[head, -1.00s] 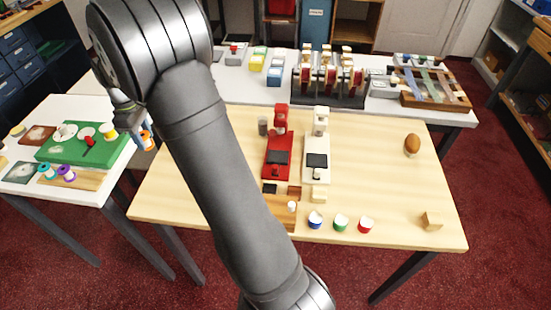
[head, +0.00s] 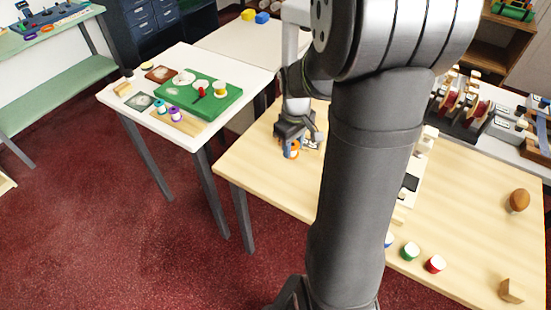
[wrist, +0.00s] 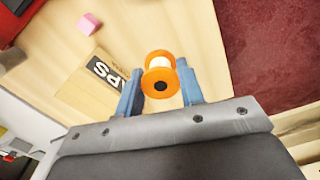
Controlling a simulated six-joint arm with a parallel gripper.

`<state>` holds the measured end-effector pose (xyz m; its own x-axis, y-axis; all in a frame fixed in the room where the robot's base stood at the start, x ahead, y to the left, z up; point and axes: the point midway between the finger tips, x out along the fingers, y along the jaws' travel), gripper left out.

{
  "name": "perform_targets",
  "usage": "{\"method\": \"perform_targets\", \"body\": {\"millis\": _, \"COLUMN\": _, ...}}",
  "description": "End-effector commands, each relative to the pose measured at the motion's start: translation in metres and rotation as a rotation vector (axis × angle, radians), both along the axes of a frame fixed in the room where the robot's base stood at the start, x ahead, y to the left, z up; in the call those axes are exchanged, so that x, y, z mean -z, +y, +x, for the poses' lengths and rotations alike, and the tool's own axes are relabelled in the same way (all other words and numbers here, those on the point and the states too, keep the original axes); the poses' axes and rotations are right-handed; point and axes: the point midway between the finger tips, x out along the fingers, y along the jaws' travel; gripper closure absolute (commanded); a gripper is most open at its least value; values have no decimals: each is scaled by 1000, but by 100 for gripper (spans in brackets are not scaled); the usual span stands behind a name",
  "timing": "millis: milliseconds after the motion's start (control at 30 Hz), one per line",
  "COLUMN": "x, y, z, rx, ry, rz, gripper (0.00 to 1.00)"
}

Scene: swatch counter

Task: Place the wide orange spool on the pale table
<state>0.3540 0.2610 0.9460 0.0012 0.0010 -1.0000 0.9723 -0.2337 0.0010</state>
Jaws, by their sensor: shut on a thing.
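The wide orange spool (wrist: 159,76), with orange flanges and a pale middle, is between the blue fingers of my gripper (wrist: 160,70) in the wrist view. My gripper is shut on it. In the head view, my gripper (head: 293,138) points down over the far left part of the pale wooden table (head: 460,215), with the orange spool (head: 292,151) at its fingertips. I cannot tell whether the spool touches the tabletop.
A lettered card (wrist: 98,72) lies beside the spool, and a pink block (wrist: 88,23) is farther off. A white table (head: 125,100) at left holds a green board (head: 230,98) and smaller spools. My arm hides the wooden table's middle.

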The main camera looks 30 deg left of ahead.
Motion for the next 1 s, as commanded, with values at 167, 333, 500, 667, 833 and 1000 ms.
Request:
{"method": "perform_targets", "body": {"millis": 167, "x": 26, "y": 40, "z": -14, "rx": -7, "ry": 4, "rz": -3, "gripper": 86}}
{"method": "perform_targets", "body": {"millis": 333, "x": 47, "y": 75, "z": -24, "rx": -6, "ry": 3, "rz": -2, "gripper": 86}}
{"method": "perform_targets", "body": {"millis": 500, "x": 59, "y": 94, "z": -29, "rx": -4, "ry": 1, "rz": -2, "gripper": 86}}
{"method": "perform_targets", "body": {"millis": 667, "x": 67, "y": 97, "z": -30, "rx": -1, "ry": 1, "rz": -2, "gripper": 86}}
{"method": "perform_targets", "body": {"millis": 833, "x": 91, "y": 96, "z": -30, "rx": -1, "ry": 4, "rz": -3, "gripper": 86}}
{"method": "perform_targets", "body": {"millis": 1000, "x": 101, "y": 97, "z": -30, "rx": -1, "ry": 1, "rz": -1, "gripper": 86}}
